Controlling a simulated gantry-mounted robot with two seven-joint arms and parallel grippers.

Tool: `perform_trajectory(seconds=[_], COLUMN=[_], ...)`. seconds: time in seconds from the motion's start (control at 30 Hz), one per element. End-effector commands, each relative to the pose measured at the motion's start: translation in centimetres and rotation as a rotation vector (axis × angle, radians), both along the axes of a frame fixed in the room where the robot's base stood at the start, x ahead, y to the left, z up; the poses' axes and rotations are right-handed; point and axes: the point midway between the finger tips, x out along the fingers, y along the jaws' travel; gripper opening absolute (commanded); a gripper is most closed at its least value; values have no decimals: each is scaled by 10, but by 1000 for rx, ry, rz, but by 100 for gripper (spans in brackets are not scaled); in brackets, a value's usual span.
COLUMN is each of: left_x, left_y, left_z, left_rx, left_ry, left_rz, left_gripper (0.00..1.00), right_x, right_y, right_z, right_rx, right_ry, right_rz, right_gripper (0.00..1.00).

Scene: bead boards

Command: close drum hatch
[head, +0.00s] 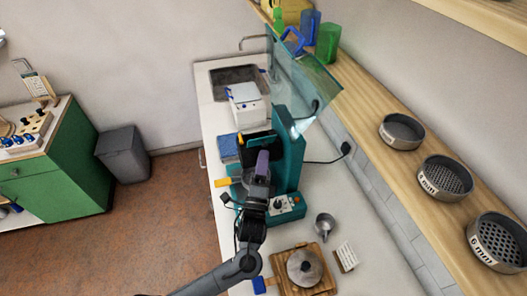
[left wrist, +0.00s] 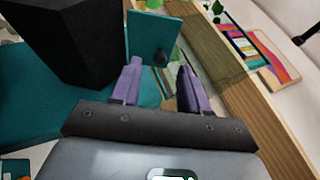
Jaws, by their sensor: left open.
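The teal machine (head: 289,150) stands on the white counter. Its black drum (head: 256,143) is partly hidden behind my gripper; in the left wrist view the dark faceted drum (left wrist: 68,45) fills the upper left. A flat teal plate with a dark knob, seemingly the hatch (left wrist: 143,30), shows in the left wrist view just beyond my fingertips, standing out to the right of the drum. My left gripper (head: 262,157) has purple fingers, open and empty, with the knob lying in line with the gap. I cannot tell whether the fingers touch it. The right gripper is not in view.
A clear slanted shield (head: 300,75) rises over the machine. A yellow handle (head: 222,182) sticks out left. A metal scoop (head: 325,223) and wooden board (head: 318,287) lie in front. The wooden shelf (head: 375,104) with round sieves (head: 447,178) runs along the right.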

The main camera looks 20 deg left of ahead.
Motion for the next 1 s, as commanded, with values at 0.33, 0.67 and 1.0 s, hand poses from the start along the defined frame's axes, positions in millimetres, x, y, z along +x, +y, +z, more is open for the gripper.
perform_trajectory(seconds=[0.33,0.67,1.0], left_x=[26,27,27], left_y=[6,7,6], left_z=[11,12,12], left_rx=[-1,-1,0], left_ry=[2,1,1], left_rz=[0,0,0], left_gripper=[45,42,0], right_x=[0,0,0], right_y=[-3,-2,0], right_z=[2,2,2], right_rx=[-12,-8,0], right_ry=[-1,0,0], right_rz=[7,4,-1], right_gripper=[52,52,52])
